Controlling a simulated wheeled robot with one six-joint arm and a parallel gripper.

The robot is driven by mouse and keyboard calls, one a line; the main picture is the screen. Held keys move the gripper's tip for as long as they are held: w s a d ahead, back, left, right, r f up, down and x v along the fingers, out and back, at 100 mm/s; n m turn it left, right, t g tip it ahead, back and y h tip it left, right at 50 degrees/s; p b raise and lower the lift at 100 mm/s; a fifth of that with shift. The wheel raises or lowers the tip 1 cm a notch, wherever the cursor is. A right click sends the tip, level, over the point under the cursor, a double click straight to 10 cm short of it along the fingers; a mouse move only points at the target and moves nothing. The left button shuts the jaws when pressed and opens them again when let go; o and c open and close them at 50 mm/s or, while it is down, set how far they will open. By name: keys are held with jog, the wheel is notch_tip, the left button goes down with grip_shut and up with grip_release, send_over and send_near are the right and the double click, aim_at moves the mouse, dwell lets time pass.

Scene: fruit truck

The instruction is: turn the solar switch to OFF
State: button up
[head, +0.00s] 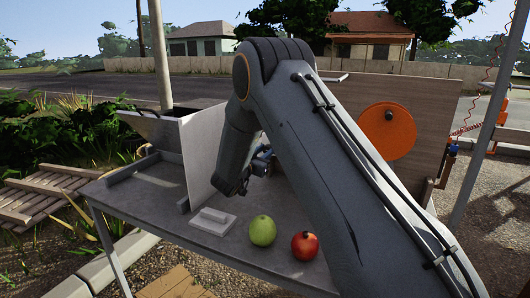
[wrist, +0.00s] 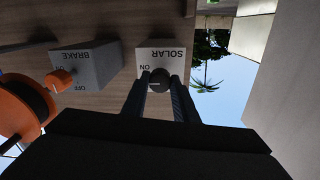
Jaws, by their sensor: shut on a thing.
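The solar switch is a pale box labelled SOLAR (wrist: 164,54) in the wrist view, with a dark round knob (wrist: 157,75). The label looks upside down there. ON is readable beside the knob; any OFF mark is hidden by the knob or my fingers. My gripper (wrist: 161,86) has its two dark fingers on either side of the knob, closed on it. A pale line shows on the knob, but its exact setting is unclear. In the head view my arm covers the switch and most of my gripper.
A grey BRAKE box (wrist: 88,66) with an orange knob (wrist: 61,79) sits beside the solar box. An orange disc (head: 388,131) is on the wooden panel (head: 425,92). A green fruit (head: 262,230), a red fruit (head: 305,246) and a pale flat-based object (head: 210,222) lie on the grey counter (head: 150,203).

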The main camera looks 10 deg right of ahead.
jog(key=shift+n, duration=0.3)
jog(key=n, duration=0.3)
jog(key=shift+n, duration=0.3)
jog(key=n+p, duration=0.1)
jog(key=n, duration=0.3)
jog(key=shift+n, duration=0.3)
jog(key=n, duration=0.4)
jog(key=shift+f+n+p, duration=0.1)
jog(key=shift+n+p, duration=0.2)
jog(key=shift+p, duration=0.05)
jog(key=shift+n+p, duration=0.4)
jog(key=shift+n, duration=1.9)
jog(key=o, duration=1.1)
jog(key=shift+c, duration=0.2)
